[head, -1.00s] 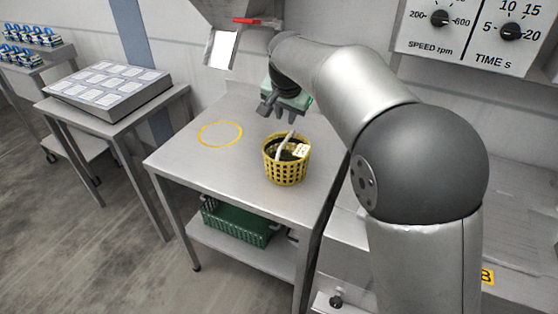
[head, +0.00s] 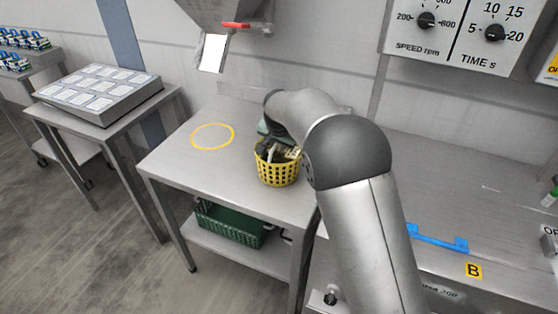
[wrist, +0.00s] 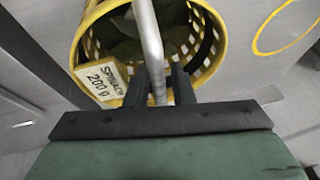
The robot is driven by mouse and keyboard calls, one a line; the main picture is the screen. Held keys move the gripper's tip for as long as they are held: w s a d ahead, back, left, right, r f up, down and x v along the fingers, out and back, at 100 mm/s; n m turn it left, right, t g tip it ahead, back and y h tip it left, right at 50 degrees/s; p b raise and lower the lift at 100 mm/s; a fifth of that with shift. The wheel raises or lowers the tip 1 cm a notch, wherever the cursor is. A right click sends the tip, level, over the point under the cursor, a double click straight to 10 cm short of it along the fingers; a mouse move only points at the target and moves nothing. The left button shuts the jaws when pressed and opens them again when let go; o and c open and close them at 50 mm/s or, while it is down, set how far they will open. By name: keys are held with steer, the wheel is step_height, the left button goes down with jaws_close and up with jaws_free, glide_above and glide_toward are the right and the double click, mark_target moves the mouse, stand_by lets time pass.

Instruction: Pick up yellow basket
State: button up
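The yellow basket (head: 279,174) stands upright on the steel table, with dark green leaves inside. In the wrist view the basket (wrist: 212,38) shows its rim, a pale grey handle bar (wrist: 150,40) and a tag (wrist: 105,80) reading "SPINACH 200 g". My gripper (wrist: 161,78) is over the basket, its two dark fingers on either side of the handle bar. A narrow gap seems to show beside the bar, so the fingers look open around it. In the head view my arm and gripper (head: 276,147) partly hide the basket's top.
A yellow ring (head: 212,150) is marked on the steel table (head: 190,175), left of the basket, with clear surface around it. A green crate (head: 232,226) sits on the shelf below. A chute (head: 214,52) hangs behind. A side table holds a tray of labelled cards (head: 98,116).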

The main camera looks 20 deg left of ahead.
steer(key=shift+w+a+f, duration=0.1)
steer(key=shift+w+f, duration=0.05)
steer(key=shift+f, duration=0.15)
jaws_close()
steer(key=shift+r, duration=0.1)
steer(key=shift+r, duration=0.15)
